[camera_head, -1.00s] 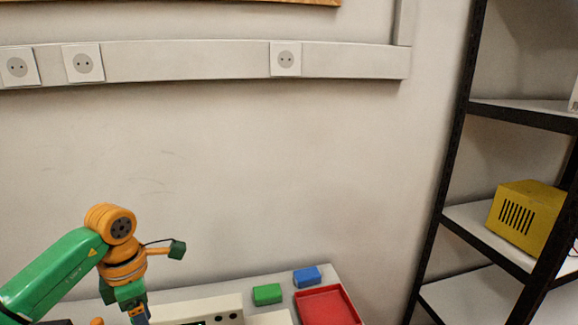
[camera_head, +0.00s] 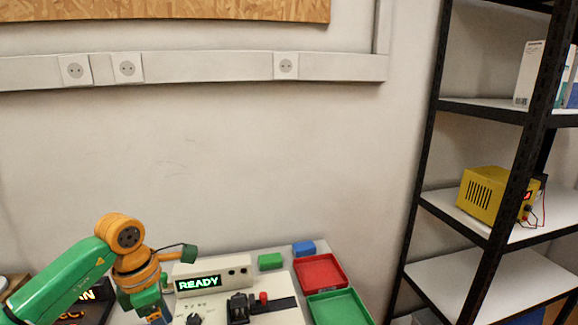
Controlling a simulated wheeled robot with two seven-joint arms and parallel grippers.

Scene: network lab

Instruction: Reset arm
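My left arm comes in from the lower left, green with an orange wrist. My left gripper (camera_head: 158,316) points down at the bottom edge, beside the left end of a light-coloured tester (camera_head: 265,315). Its fingertips are cut off or too small to read. A black part and a red knob stand on the tester's top. My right gripper is not in view.
A red tray (camera_head: 338,268) and a green tray (camera_head: 345,308) lie right of the tester. A green block (camera_head: 270,261) and a blue block (camera_head: 303,248) lie behind. A black shelf rack (camera_head: 425,150) with a yellow power supply (camera_head: 482,196) stands at right.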

